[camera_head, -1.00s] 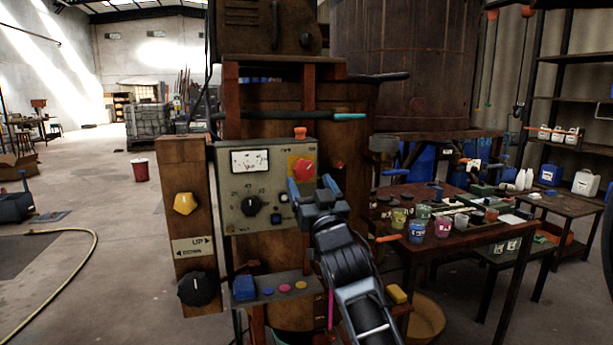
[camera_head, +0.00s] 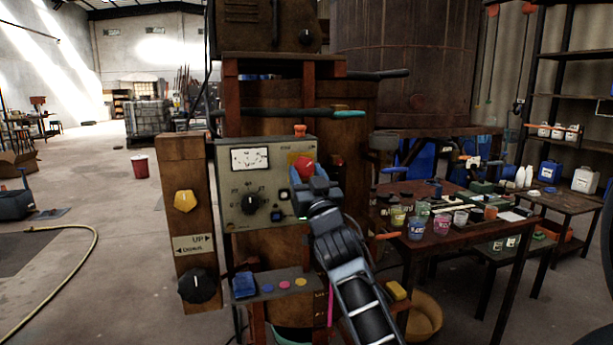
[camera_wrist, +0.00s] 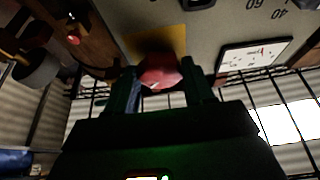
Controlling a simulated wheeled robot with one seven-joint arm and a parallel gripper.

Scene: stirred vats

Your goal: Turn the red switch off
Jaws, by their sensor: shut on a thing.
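The red switch (camera_head: 304,166) is a red knob on a yellow plate, at the upper right of the grey control panel (camera_head: 235,215). In the wrist view the red switch (camera_wrist: 160,71) sits between my two fingers, in front of the yellow plate (camera_wrist: 150,42). My gripper (camera_head: 307,178) is at the panel face and shut on the red switch; it also shows in the wrist view (camera_wrist: 165,85). In the head view my gripper hides the lower part of the switch and most of its yellow plate. I cannot read the switch's setting.
A dial meter (camera_head: 250,159) and a black knob (camera_head: 250,198) share the panel. A wooden post with a yellow knob (camera_head: 185,200) and a black knob (camera_head: 197,286) stands left. A table with cups (camera_head: 440,228) stands right. Open floor lies left.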

